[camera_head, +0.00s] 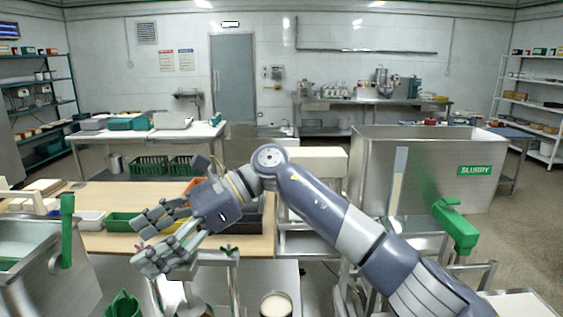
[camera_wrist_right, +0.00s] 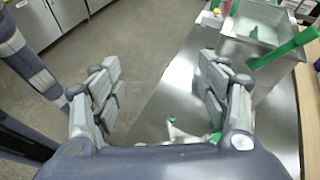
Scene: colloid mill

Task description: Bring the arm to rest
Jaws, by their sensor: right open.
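My right arm (camera_head: 340,225) reaches in from the lower right of the head view and bends at a joint near the middle. My right gripper (camera_head: 142,243) points left, in front of the wooden table, with its two fingers apart and nothing between them. In the right wrist view the gripper (camera_wrist_right: 160,90) also shows spread and empty, above a steel surface (camera_wrist_right: 170,105). My left gripper does not show in either view.
A steel tank marked SLURRY (camera_head: 450,190) with a green handle (camera_head: 456,226) stands at right. A steel hopper (camera_head: 40,265) with a green lever (camera_head: 67,230) stands at left. Bins line the wooden table (camera_head: 262,243). A cup (camera_head: 276,306) is at bottom centre.

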